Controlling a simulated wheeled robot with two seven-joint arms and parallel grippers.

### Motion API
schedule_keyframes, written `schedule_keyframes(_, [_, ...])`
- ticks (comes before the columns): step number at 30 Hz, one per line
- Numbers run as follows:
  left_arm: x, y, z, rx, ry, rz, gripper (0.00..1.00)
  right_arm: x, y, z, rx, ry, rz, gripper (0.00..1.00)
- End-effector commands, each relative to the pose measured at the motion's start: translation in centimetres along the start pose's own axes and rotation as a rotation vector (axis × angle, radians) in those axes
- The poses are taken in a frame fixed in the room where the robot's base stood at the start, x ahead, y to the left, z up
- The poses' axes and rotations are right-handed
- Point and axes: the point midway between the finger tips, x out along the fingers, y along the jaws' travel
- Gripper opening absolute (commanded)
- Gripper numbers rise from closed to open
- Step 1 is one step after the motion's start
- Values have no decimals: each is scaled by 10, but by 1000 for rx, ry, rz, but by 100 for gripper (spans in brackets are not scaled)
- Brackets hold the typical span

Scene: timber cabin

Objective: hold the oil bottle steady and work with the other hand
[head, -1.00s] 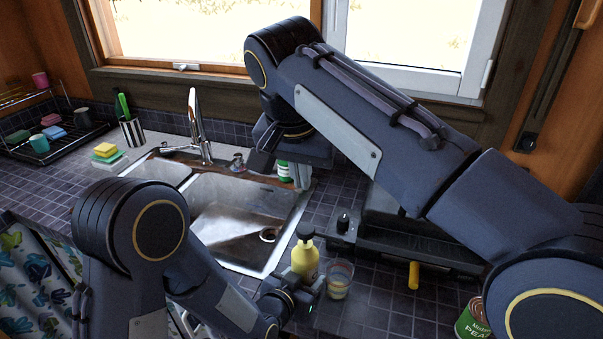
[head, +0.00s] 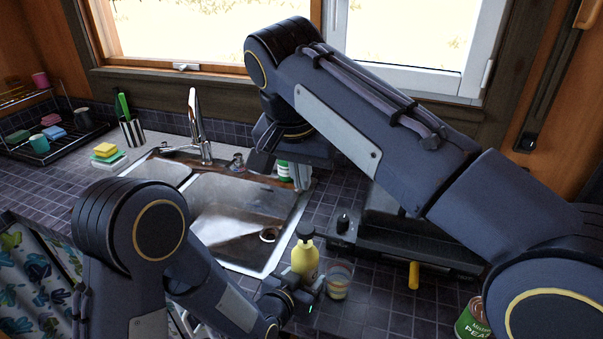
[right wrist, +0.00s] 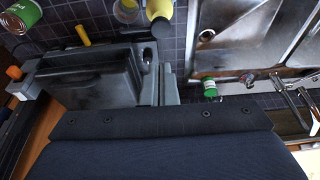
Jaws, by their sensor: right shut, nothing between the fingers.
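The yellow bottle with a dark cap (head: 305,260), which I take as the oil bottle, stands upright on the tiled counter right of the sink. It also shows at the top edge of the right wrist view (right wrist: 160,10). My left gripper (head: 314,285) is low at its near side, overlapping its base; whether the fingers are closed on it is hidden. My right gripper (head: 301,178) is shut and empty, pointing down over the counter behind the sink's right corner. Its fingers also show in the right wrist view (right wrist: 160,85).
A green-and-white bottle (head: 283,170) stands behind my right gripper. A clear glass (head: 339,280) is just right of the yellow bottle. A dark stove (head: 400,248) and a can (head: 472,322) lie further right. The sink basin (head: 225,215) is empty.

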Motion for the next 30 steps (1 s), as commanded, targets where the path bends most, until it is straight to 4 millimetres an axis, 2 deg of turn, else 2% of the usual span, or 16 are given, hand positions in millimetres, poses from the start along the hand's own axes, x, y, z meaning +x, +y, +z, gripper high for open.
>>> schedule_keyframes(7, [0,0,-1,0,2,0,16,-17,-3,-1,-1,-1,4,0])
schedule_keyframes(17, [0,0,-1,0,2,0,16,-14,-2,-1,-1,-2,6,0])
schedule_keyframes(23, [0,0,-1,0,2,0,16,13,-1,-1,-1,-4,9,0])
schedule_keyframes(30, [0,0,-1,0,2,0,16,65,-1,-1,-1,-4,10,0])
